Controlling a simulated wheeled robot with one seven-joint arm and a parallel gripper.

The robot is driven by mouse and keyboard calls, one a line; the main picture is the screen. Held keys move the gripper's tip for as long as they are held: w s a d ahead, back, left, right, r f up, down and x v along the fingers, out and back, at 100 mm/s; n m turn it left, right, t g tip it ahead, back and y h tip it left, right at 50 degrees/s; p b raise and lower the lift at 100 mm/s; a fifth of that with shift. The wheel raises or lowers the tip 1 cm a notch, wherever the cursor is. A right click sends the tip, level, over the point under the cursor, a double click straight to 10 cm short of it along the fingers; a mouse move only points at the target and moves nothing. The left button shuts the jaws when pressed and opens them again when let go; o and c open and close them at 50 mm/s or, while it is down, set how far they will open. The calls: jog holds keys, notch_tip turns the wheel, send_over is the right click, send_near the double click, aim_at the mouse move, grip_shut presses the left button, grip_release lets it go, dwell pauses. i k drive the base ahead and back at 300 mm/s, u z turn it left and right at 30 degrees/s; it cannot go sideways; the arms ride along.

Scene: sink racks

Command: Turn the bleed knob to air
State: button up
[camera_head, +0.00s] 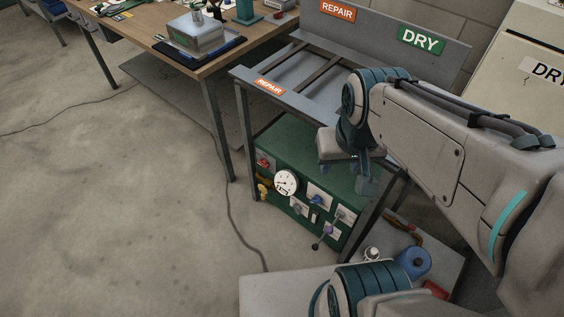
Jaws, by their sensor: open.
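A green box (295,146) stands under the grey rack, with a control panel on its front. The panel carries a round white gauge (285,183), a red knob (263,163), yellow fittings (262,190) and several small knobs and levers on pale plates. One lever with a purple part (328,230) sticks out at the lower right. Labels are too small to read, so I cannot tell which is the bleed knob. My gripper (346,178) is open and empty, pointing down over the right part of the box. My arm hides part of the rack and box.
A grey rack (295,100) with REPAIR and DRY signs stands over the box; its legs flank the panel. A wooden workbench (160,35) is at upper left. A blue roll (412,262) and a white cup (371,254) are at lower right. Open floor lies left, crossed by a cable.

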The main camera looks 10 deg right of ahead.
aim_at(297, 208)
jog(key=z, duration=2.2)
jog(key=k, duration=0.5)
jog(key=u, duration=1.35)
